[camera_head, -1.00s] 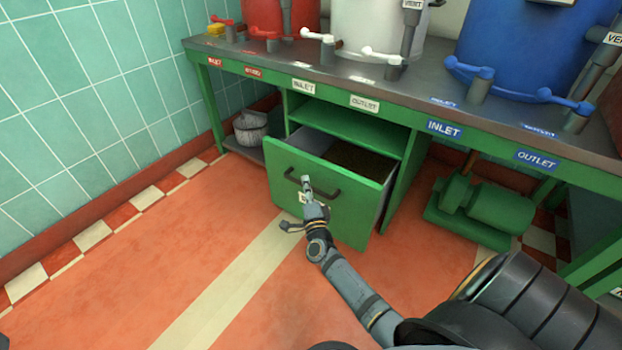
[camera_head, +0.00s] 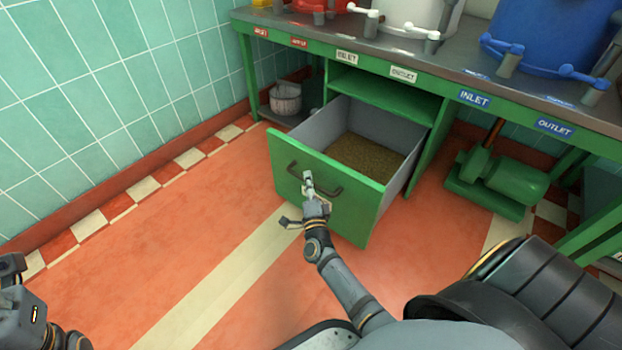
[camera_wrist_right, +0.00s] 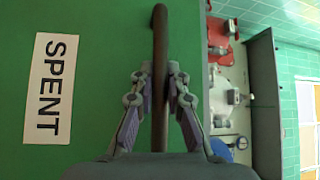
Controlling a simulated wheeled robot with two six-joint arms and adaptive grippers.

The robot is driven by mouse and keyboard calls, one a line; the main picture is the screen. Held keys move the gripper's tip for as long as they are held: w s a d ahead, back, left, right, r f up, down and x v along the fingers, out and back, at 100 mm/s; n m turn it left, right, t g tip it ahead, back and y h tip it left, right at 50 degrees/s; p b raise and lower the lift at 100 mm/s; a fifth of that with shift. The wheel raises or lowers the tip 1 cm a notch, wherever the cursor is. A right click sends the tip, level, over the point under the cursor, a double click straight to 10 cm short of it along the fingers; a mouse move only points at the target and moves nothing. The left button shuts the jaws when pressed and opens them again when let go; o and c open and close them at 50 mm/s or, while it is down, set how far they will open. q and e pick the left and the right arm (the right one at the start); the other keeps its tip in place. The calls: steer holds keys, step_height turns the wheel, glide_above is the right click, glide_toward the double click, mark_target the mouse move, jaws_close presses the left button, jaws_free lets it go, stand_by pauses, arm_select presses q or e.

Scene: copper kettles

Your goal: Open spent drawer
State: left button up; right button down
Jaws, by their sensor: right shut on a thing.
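The green spent drawer (camera_head: 345,215) stands well out of the bench in the head view, with brown grainy matter (camera_head: 365,158) on its floor. Its dark bar handle (camera_head: 293,172) runs across the front. My right gripper (camera_head: 309,183) is at the handle, shut on it. In the right wrist view the handle (camera_wrist_right: 160,45) passes between the fingers (camera_wrist_right: 160,90), beside a white label reading SPENT (camera_wrist_right: 51,88). My left gripper (camera_head: 12,268) shows only partly at the lower left edge; its fingers are not clear.
The green bench (camera_head: 420,85) carries red, white and blue vessels with taps. A pale pot (camera_head: 286,98) sits on the low shelf left of the drawer. A green pump (camera_head: 497,180) stands on the right. The orange floor (camera_head: 170,250) before the drawer is clear.

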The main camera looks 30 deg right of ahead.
steer(key=c, duration=1.3)
jaws_free()
steer(key=shift+c, duration=0.2)
steer(key=v, duration=0.7)
steer(key=shift+s, duration=0.3)
steer(key=shift+a, duration=0.1)
